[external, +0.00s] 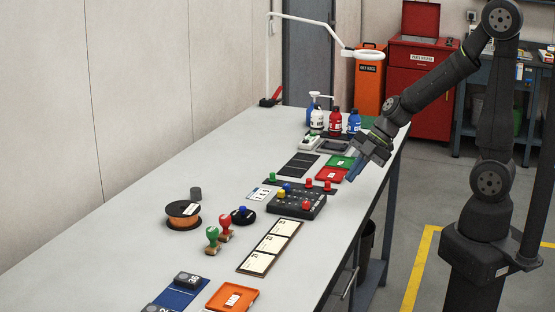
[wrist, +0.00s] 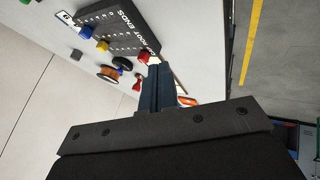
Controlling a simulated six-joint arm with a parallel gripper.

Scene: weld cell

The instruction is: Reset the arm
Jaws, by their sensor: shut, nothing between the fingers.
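My gripper (external: 355,170) is above the right edge of the long grey table (external: 150,195), near a green tray and a red tray. Its blue-grey fingers are closed together with nothing between them. In the wrist view the shut fingers (wrist: 155,85) point toward a black peg board (wrist: 112,30) marked "ROOT ENDS", with blue, yellow and red pegs. The same board (external: 298,202) lies on the table below and left of my gripper in the external view. I cannot tell the exact height of the fingertips above the table.
The green tray (external: 341,161) and red tray (external: 331,175) are close to my gripper. Bottles (external: 335,121) stand behind it. A wire spool (external: 182,214), stamps (external: 212,240), a card strip (external: 270,247) and an orange tray (external: 232,298) lie nearer. The table's left side is clear.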

